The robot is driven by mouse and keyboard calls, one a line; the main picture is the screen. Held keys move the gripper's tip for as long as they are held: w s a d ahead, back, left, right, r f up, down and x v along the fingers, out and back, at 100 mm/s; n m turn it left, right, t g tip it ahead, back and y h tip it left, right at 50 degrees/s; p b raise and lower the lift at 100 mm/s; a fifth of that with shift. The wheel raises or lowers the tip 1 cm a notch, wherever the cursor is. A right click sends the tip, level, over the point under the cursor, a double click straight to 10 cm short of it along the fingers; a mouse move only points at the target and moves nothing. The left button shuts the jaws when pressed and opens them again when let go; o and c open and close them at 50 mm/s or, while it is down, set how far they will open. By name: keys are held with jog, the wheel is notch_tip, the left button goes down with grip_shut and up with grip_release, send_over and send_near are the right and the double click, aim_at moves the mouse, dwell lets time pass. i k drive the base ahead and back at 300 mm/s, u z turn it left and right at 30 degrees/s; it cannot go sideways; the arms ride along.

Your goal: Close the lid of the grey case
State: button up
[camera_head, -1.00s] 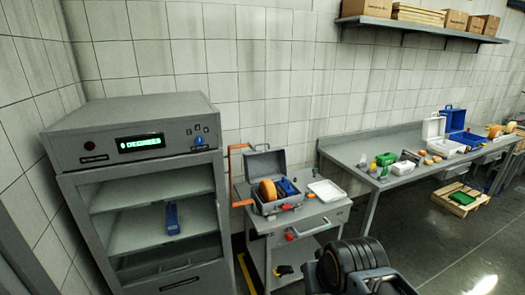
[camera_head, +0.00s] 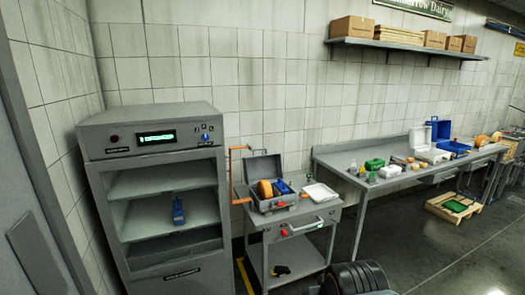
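The grey case (camera_head: 273,207) stands on top of a grey trolley with its lid (camera_head: 262,168) raised at the back. Inside it are an orange wheel-shaped thing (camera_head: 265,189) and a blue thing (camera_head: 282,187). A dark rounded part of my arm shows at the bottom edge, right of the trolley. My gripper's fingers cannot be made out, and no part of my arm touches the case.
A white tray (camera_head: 319,192) lies on the trolley (camera_head: 300,222) right of the case. A grey cabinet (camera_head: 150,133) with an open front stands left. A long bench (camera_head: 385,183) holds boxes and tools.

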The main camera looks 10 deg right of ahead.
aim_at(268, 166)
jog(key=z, duration=0.7)
jog(key=i, duration=1.95)
jog(key=u, duration=0.9)
jog(key=i, duration=0.85)
jog(key=u, duration=0.7)
